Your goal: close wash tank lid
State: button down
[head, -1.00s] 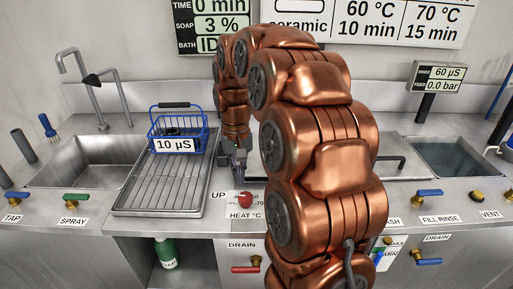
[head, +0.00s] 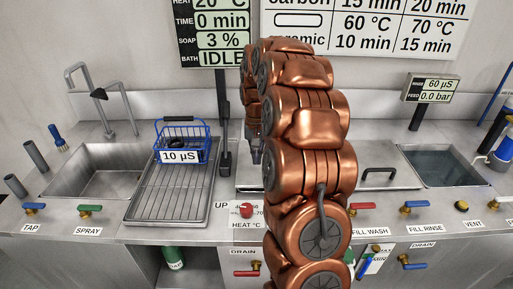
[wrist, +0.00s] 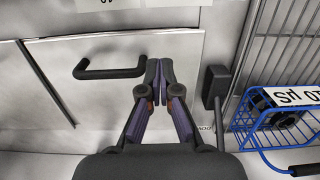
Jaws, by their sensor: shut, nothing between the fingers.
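The wash tank lid (head: 402,178) is a flat steel panel with a black bar handle (head: 378,171), just right of my arm in the head view. It looks lowered and level with the counter; whether it sits fully down I cannot tell. My arm hides its middle. In the wrist view the lid (wrist: 95,110) lies under and left of the fingers, with its handle (wrist: 110,72) beside them. My gripper (wrist: 159,66) is shut and empty, its tips just past the handle's end, not gripping it. In the head view the gripper (head: 256,153) is partly hidden behind my arm.
A blue basket (head: 181,141) stands on a ribbed drain tray (head: 168,202) to the left. A dark upright post (head: 224,130) stands beside the gripper. An open sink (head: 98,170) is far left, a water-filled rinse tank (head: 445,172) right. Valves line the front edge.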

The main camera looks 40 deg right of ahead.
aim_at(257, 185)
jog(key=f+p, duration=0.1)
jog(key=f, duration=0.5)
jog(key=f+p, duration=0.1)
jog(key=f, duration=0.2)
jog(key=shift+s+a+f+p, duration=0.15)
jog(key=shift+s+a+p, duration=0.1)
jog(key=shift+p, duration=0.1)
jog(key=shift+f, duration=0.1)
notch_tip(257, 185, down, 2)
jog(key=shift+s+f+b, duration=0.1)
jog(key=shift+b, duration=0.9)
jog(key=shift+s+a+f, duration=0.1)
jog(key=shift+s+f, duration=0.05)
jog(key=shift+f, duration=0.1)
